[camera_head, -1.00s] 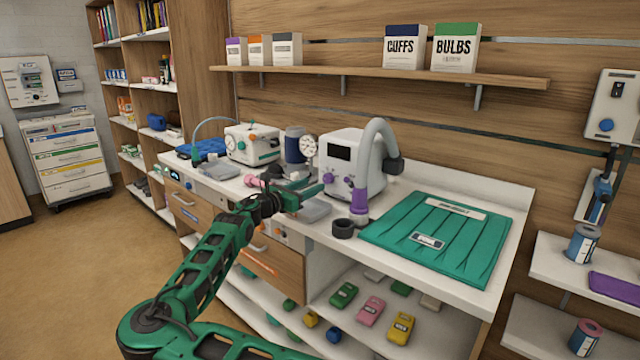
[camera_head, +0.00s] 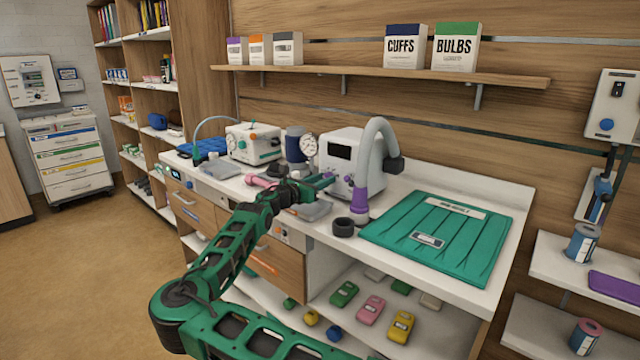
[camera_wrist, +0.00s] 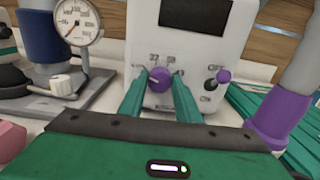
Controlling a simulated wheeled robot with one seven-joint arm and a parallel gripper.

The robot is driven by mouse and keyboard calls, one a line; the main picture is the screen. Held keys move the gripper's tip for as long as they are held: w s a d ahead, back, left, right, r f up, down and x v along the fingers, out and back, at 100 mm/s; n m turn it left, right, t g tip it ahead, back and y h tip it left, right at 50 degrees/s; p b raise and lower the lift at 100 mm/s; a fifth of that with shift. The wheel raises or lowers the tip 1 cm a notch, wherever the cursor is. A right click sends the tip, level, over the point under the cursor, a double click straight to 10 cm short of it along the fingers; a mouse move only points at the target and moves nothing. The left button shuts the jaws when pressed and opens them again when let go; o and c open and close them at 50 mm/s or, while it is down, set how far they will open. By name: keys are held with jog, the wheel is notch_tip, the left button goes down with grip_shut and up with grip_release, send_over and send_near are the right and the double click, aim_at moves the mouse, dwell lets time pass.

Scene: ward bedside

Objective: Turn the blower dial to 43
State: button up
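The blower is a white box (camera_head: 365,150) with a dark screen and a grey hose, standing on the counter. Its purple dial (camera_wrist: 160,78) shows in the wrist view, with small printed numbers around it that are hard to read. My gripper (camera_wrist: 159,82) is open, one green finger on each side of the dial in the picture. I cannot tell whether the fingers touch it. In the head view my gripper (camera_head: 326,183) is at the blower's front, and the fingers hide part of it.
A purple hose end (camera_wrist: 273,118) stands close on the right. A pressure gauge (camera_wrist: 76,20) and grey base are on the left. A black ring (camera_head: 343,228) and a green folded pad (camera_head: 470,250) lie on the counter right of my arm.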

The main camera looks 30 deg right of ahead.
jog(key=shift+w+a, duration=0.1)
jog(key=shift+a, duration=0.15)
jog(key=shift+d, duration=0.15)
jog(key=shift+m, duration=0.3)
jog(key=shift+d+r+m, duration=0.1)
jog(key=shift+m, duration=1.25)
jog(key=shift+d+m, duration=0.1)
jog(key=shift+m, duration=1.25)
jog(key=shift+s, duration=0.2)
jog(key=o, duration=1)
